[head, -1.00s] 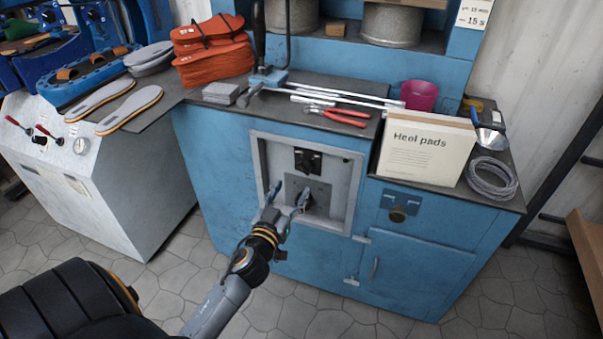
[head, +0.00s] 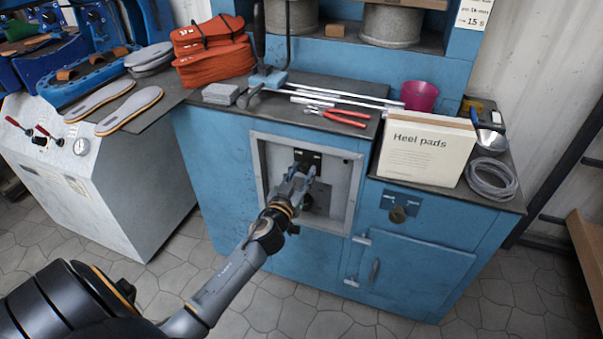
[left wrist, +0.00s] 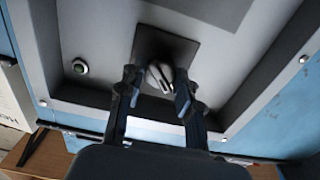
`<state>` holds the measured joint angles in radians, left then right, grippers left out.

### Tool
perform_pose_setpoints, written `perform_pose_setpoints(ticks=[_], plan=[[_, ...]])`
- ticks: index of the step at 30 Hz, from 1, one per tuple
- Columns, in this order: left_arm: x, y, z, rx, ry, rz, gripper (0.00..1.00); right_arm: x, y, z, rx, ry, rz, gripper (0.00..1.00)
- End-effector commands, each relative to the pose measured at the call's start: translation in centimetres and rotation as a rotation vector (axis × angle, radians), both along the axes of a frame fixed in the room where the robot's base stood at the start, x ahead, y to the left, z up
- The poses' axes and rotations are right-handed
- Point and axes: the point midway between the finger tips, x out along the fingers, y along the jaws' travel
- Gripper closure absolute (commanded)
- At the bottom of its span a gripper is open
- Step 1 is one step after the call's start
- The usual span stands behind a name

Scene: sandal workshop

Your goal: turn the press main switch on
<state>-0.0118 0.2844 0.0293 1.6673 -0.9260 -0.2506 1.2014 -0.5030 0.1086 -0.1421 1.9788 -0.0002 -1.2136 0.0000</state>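The press main switch shows in the head view as a dark plate (head: 309,156) in the recessed grey panel (head: 351,190) of the blue press cabinet. In the left wrist view its grey knob (left wrist: 160,76) stands out from a dark square plate (left wrist: 165,46). My left gripper (head: 298,174) is at the panel, just in front of the switch, and partly hides it. In the left wrist view the left gripper's fingers (left wrist: 157,86) are apart, one on each side of the knob, with visible gaps. My right gripper is not in view.
A small round indicator or button (left wrist: 80,66) sits beside the switch. The raised panel frame surrounds the gripper. On the top above are red-handled pliers (head: 338,117), metal rods (head: 345,96) and a Heel pads box (head: 425,150). A cabinet door handle (head: 375,270) sticks out below right.

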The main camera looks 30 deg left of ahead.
Motion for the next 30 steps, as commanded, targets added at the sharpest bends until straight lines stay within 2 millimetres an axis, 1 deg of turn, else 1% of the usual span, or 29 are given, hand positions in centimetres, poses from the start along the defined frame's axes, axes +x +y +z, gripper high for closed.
perform_pose_setpoints(ticks=[1,3,11,16,23,30], plan=[[-0.01,0.01,-0.01,0.000,0.000,0.000,0.83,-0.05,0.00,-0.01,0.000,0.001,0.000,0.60],[-0.01,0.00,-0.01,0.000,0.000,0.000,0.97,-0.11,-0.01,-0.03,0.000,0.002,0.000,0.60],[-0.02,-0.01,-0.02,0.018,0.004,0.000,0.97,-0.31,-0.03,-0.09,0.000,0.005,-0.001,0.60],[-0.01,-0.04,-0.01,0.079,0.019,0.000,0.97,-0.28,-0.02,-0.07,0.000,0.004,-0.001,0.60],[-0.01,-0.02,0.03,0.244,0.058,0.000,0.97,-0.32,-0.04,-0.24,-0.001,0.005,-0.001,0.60],[-0.01,-0.02,0.05,0.464,0.110,0.000,0.97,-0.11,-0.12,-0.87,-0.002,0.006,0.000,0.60]])
